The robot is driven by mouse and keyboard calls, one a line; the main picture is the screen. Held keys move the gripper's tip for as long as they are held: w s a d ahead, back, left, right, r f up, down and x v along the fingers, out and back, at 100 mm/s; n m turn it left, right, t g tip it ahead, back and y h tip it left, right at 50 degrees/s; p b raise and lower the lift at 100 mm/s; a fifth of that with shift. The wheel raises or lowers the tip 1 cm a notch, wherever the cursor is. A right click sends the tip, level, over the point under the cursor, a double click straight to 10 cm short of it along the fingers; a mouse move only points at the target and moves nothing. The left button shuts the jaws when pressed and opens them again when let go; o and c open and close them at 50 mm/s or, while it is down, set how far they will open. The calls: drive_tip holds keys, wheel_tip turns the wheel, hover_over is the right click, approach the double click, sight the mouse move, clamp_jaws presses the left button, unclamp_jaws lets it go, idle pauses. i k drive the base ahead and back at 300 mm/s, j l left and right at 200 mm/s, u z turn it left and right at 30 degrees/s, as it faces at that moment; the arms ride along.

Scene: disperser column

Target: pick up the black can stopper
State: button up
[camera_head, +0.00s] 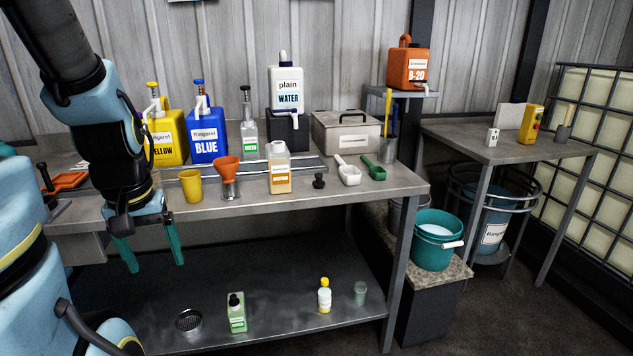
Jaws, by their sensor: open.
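A small black stopper (319,181) stands on the metal bench top, near its front edge. It is just right of a clear bottle with amber liquid (280,172) and left of a white scoop (348,171). It looks upright with a narrow knob on top. My gripper (152,266) has teal fingers spread apart and pointing down. It is empty, in front of the bench's left part, below the level of the bench top and well left of the stopper. Nothing covers the stopper.
A yellow cup (191,186) and an orange funnel (227,170) stand on the bench between my gripper and the stopper. A green scoop (374,169) lies farther right. The lower shelf (275,292) holds bottles. A green bucket (434,240) stands right of the bench.

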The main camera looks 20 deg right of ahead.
sight(318, 183)
drive_tip(key=l+u, duration=0.25)
drive_tip(key=l, duration=0.35)
drive_tip(key=l+u, duration=0.4)
drive_tip(key=l, duration=0.55)
drive_tip(key=l+u, duration=0.4)
drive_tip(key=l, duration=0.6)
drive_tip(key=k+j, duration=0.05)
